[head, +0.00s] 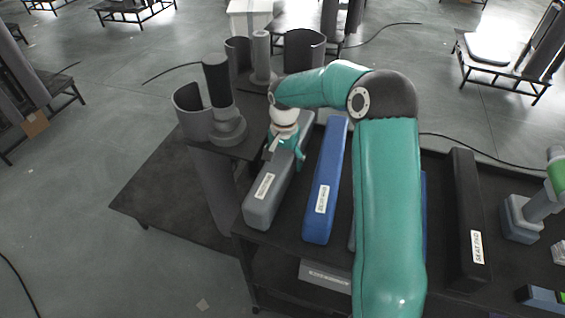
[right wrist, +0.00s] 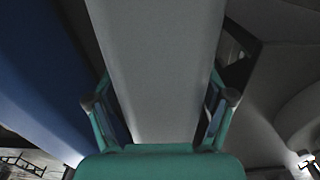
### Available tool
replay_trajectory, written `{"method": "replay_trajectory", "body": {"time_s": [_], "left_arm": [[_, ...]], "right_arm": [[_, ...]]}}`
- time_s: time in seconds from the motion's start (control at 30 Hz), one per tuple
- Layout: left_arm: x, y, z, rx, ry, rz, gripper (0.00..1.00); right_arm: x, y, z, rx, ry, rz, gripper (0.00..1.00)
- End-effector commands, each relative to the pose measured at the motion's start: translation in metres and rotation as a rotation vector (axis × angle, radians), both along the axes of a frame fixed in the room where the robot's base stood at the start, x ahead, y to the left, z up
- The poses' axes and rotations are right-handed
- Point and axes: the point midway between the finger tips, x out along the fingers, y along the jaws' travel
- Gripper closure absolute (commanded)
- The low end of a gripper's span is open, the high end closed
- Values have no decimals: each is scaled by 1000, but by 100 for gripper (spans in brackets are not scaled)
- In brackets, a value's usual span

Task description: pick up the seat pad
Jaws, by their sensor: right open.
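A dark bar (head: 466,215) on the right of the cart carries a label that appears to read SEAT PAD. A grey padded bar (head: 263,203) lies at the cart's left side; its label is too small to read. My right gripper (head: 284,156) is above the grey bar's far part, pointing down, with its fingers on either side of it. In the right wrist view the grey bar (right wrist: 158,60) runs between the open fingers (right wrist: 160,100); I cannot tell whether they touch it. My left gripper is not in view.
A blue bar (head: 325,185) lies close to the right of the grey bar and shows in the right wrist view (right wrist: 40,80). My right arm hides the cart's middle. Dark cylindrical holders (head: 205,115) stand beyond on the left. A grey stand (head: 522,215) is at the right.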

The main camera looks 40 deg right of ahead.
Motion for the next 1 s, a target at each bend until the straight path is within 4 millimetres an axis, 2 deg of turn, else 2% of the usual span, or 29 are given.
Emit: {"method": "replay_trajectory", "body": {"time_s": [0.17, 0.2, 0.63, 1.0], "left_arm": [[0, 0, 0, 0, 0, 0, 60], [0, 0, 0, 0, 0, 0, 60], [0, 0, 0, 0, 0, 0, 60], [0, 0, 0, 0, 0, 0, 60]], "right_arm": [[0, 0, 0, -1, 0, 0, 19], [0, 0, 0, -1, 0, 0, 22], [0, 0, 0, 0, 1, 0, 94], [1, 0, 4, -1, -2, 0, 95]]}}
